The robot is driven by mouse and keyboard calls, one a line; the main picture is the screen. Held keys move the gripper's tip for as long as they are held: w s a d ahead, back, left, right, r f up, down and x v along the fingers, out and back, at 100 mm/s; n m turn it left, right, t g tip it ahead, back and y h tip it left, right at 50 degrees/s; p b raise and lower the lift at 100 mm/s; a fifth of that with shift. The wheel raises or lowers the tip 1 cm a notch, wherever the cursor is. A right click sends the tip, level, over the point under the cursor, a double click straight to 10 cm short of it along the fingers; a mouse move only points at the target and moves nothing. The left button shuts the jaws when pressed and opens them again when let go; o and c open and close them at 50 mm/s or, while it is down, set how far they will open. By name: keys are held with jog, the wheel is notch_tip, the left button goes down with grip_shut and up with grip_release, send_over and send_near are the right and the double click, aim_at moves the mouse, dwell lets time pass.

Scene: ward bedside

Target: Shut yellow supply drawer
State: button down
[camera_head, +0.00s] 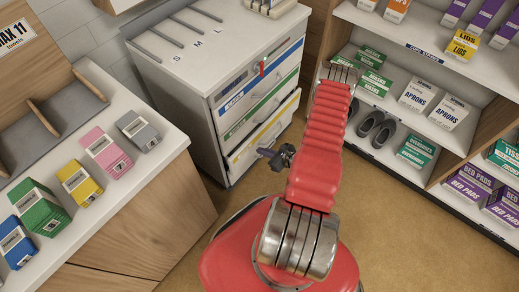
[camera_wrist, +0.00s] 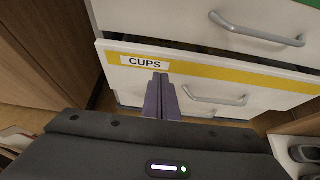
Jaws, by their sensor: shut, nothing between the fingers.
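The yellow supply drawer (camera_head: 270,132) is low in the white cabinet, under a green-striped drawer. In the wrist view its white front (camera_wrist: 225,75) has a yellow stripe, a "CUPS" label and a grey bar handle (camera_wrist: 215,97). It stands out from the cabinet, with a dark gap above its top edge, so it is partly open. My gripper (camera_head: 264,152) is in front of the drawer in the head view. In the wrist view its purple fingers (camera_wrist: 160,88) are together, empty, just under the label and left of the handle. I cannot tell whether they touch the front.
The green-striped drawer (camera_head: 256,108) and blue-striped drawer (camera_head: 255,88) are above. A counter with coloured boxes (camera_head: 104,150) stands at left. A shelf unit (camera_head: 440,78) with boxes and shoes stands at right. Brown floor (camera_head: 405,225) is clear between them.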

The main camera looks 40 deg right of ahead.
jog(key=v, duration=0.9)
jog(key=shift+d+r, duration=0.1)
